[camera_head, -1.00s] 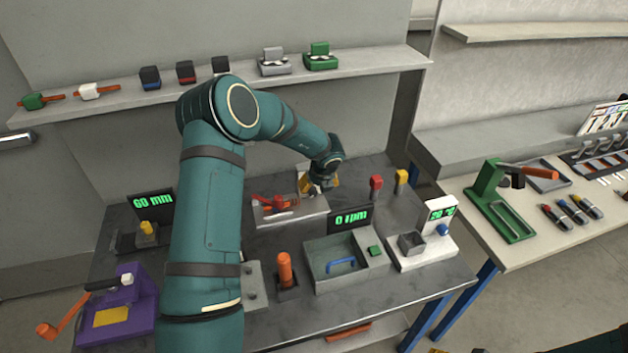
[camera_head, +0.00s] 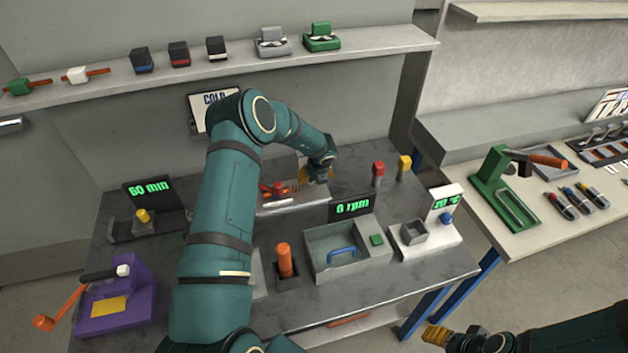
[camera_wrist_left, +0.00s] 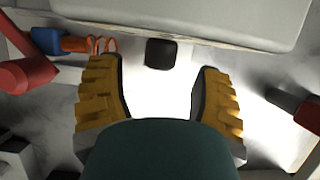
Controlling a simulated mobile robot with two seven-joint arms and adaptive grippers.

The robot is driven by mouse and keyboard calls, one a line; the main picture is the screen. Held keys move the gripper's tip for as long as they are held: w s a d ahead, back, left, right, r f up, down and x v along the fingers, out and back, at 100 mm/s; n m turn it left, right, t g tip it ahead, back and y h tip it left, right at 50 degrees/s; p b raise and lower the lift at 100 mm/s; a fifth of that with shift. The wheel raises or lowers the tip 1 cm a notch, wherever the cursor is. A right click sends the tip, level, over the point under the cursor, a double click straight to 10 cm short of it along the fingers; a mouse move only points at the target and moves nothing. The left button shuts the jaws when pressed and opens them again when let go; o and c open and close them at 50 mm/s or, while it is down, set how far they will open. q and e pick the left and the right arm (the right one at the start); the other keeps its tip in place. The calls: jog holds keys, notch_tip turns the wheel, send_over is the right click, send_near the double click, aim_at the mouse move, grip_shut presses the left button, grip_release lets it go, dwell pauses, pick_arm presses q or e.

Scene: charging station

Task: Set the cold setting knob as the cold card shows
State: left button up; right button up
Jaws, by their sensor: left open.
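The blue knob (camera_head: 445,218) sits on the front of a white unit (camera_head: 440,246) with a green "20 °C" display, at the right end of the dark table. The white cold card (camera_head: 199,116), headed "COLD", is on the back wall; my left arm hides most of it and its setting is not readable. My left gripper (camera_head: 318,172) is at the back of the table, left of the blue knob and apart from it. In the left wrist view its yellow fingers (camera_wrist_left: 160,98) are open and empty. My right gripper (camera_head: 436,335) is at the bottom right, clear of the table; its opening is unclear.
A grey basin unit (camera_head: 375,268) with a "0 rpm" display (camera_head: 352,206) stands left of the white unit. Red (camera_head: 378,170) and yellow (camera_head: 404,165) topped posts stand behind. A purple device (camera_head: 118,300) is at the left. A dark block (camera_wrist_left: 160,53) lies beyond my left fingers.

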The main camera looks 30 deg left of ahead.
aim_at(314, 184)
pick_arm(q)
jog(key=shift+x, duration=1.5)
grip_shut()
